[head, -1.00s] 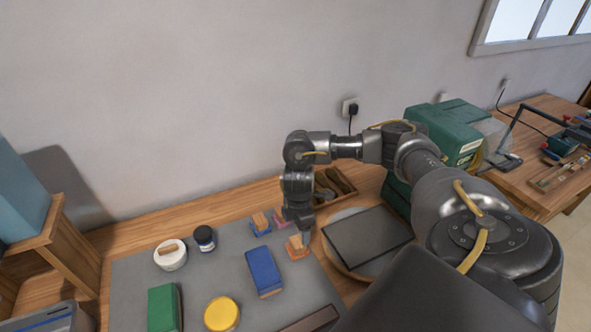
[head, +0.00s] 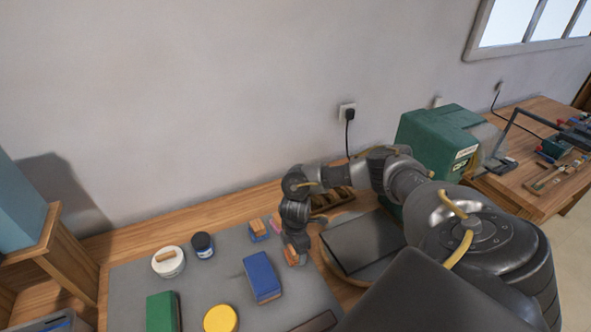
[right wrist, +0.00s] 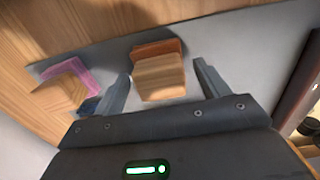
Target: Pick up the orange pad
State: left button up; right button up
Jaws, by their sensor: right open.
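The orange pad (right wrist: 158,47) lies on the grey mat with a wooden block handle (right wrist: 160,77) on it. In the right wrist view the handle stands between the two fingers of my right gripper (right wrist: 162,88), with a gap on each side. The gripper is open and points down at the pad. In the head view my right gripper (head: 297,252) is over the orange pad (head: 292,259), and mostly covers it. My left gripper does not show.
A pink pad (right wrist: 68,76) and a blue pad (head: 258,236) with wooden handles sit close by. A blue block (head: 262,277), yellow disc (head: 221,319), green block (head: 162,310), white jar (head: 168,263) and dark jar (head: 202,246) stand on the grey mat (head: 225,285). A dark slab (head: 362,240) lies to the right.

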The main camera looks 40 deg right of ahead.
jog(key=c, duration=1.1)
jog(key=shift+o, duration=0.2)
jog(key=shift+r, duration=0.1)
jog(key=shift+r+b, duration=0.4)
jog(key=shift+r, duration=0.2)
jog(key=shift+w+r+b, duration=0.1)
jog(key=shift+r+b, duration=0.35)
jog(key=shift+r, duration=0.35)
jog(key=s+a+r+p, duration=0.2)
jog(key=s+a+r, duration=0.2)
jog(key=s+r, duration=0.6)
jog(key=s, duration=0.3)
jog(key=shift+s, duration=0.3)
